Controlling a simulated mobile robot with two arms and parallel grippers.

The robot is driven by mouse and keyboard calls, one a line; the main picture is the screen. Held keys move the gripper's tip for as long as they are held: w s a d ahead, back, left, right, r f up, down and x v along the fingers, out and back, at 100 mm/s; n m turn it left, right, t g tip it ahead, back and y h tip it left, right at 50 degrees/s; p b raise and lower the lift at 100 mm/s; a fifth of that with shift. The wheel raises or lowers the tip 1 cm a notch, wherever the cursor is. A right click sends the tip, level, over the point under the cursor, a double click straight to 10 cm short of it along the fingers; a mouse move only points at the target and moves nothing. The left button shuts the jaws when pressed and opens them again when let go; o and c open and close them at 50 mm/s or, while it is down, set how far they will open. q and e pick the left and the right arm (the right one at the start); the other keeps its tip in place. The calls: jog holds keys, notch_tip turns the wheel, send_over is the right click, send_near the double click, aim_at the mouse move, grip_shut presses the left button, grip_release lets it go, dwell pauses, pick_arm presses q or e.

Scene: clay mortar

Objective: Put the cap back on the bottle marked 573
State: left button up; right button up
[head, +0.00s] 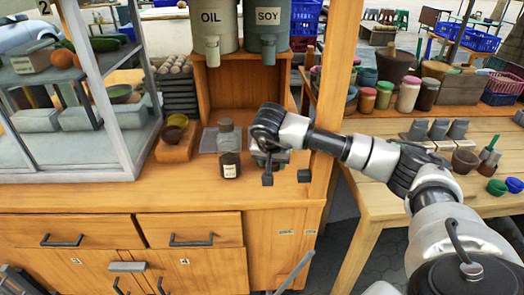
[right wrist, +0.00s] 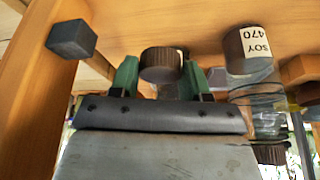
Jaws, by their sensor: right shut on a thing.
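My right gripper (head: 268,160) is above the wooden counter, just right of a clear bottle (head: 229,166) with dark contents and a white label. In the right wrist view the green fingers (right wrist: 160,75) are shut on a dark round ribbed cap (right wrist: 161,62). The bottle beside it (right wrist: 250,50) shows upside down, with a label that seems to read SOY 470. It has a dark cap (right wrist: 270,153). I see no label reading 573. The cap is apart from this bottle. My left gripper is not in view.
A dark block (head: 304,175) lies on the counter near the wooden post (head: 335,95). OIL (head: 212,25) and SOY (head: 268,25) dispensers stand behind. Small bowls (head: 173,133) and a glass case (head: 70,110) are to the left. A side table with jars (head: 408,95) is at right.

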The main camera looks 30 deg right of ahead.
jog(key=s+r, duration=0.1)
jog(key=s+r+p, duration=0.1)
jog(key=s, duration=0.1)
jog(key=s+r, duration=0.1)
jog(key=s, duration=0.1)
jog(key=shift+a, duration=0.1)
jog(key=s+a+n+y, duration=0.1)
jog(key=s+a+n, duration=0.1)
jog(key=a, duration=0.4)
jog(key=s+a+n+y, duration=0.1)
jog(key=s+a+n, duration=0.2)
jog(key=a, duration=0.3)
jog(key=s+a+n+t+y, duration=0.1)
jog(key=s+a+n, duration=0.1)
jog(key=a+n, duration=0.2)
jog(key=shift+s+a+r, duration=0.25)
jog(key=shift+s+a, duration=0.05)
jog(key=shift+a, duration=0.95)
